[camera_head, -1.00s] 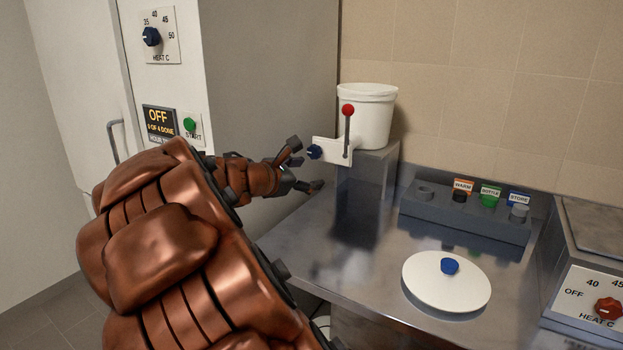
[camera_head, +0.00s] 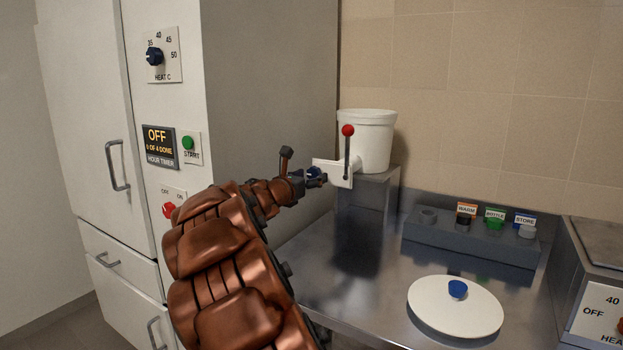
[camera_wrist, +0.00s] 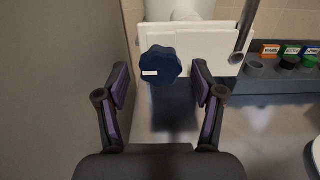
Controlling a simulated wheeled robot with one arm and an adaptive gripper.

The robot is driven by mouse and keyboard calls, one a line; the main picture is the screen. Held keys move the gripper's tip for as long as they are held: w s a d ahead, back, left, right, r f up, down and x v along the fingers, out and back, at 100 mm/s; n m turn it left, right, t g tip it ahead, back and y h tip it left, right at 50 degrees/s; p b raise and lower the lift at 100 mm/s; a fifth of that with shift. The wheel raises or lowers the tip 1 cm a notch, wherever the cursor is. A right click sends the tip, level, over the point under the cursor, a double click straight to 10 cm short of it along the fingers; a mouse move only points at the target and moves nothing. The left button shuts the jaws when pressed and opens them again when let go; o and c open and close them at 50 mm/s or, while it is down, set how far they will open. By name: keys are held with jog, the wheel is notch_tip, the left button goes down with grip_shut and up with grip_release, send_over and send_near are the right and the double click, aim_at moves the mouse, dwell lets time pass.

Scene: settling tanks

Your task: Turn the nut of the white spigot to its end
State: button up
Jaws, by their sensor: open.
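The white spigot (camera_head: 338,172) juts from the front of a white bucket (camera_head: 366,137) that stands on a metal block. A lever with a red ball top (camera_head: 347,131) rises beside it. The spigot's dark blue lobed nut (camera_wrist: 160,66) has a white mark on its left part. In the head view the nut (camera_head: 314,174) is partly covered by my gripper (camera_head: 304,176). In the wrist view my gripper (camera_wrist: 160,92) is open, with one finger on each side of the nut. Gaps show between the pads and the nut, and I see no contact.
A grey rack (camera_head: 470,238) with labelled slots stands behind a white lid (camera_head: 455,306) with a blue knob on the steel counter (camera_head: 365,265). A tall cabinet (camera_head: 270,90) stands close on the left. A heater box (camera_head: 596,285) is at the right.

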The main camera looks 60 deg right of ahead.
jog(key=shift+d, duration=0.45)
jog(key=c, duration=1.2)
jog(key=shift+o, duration=0.2)
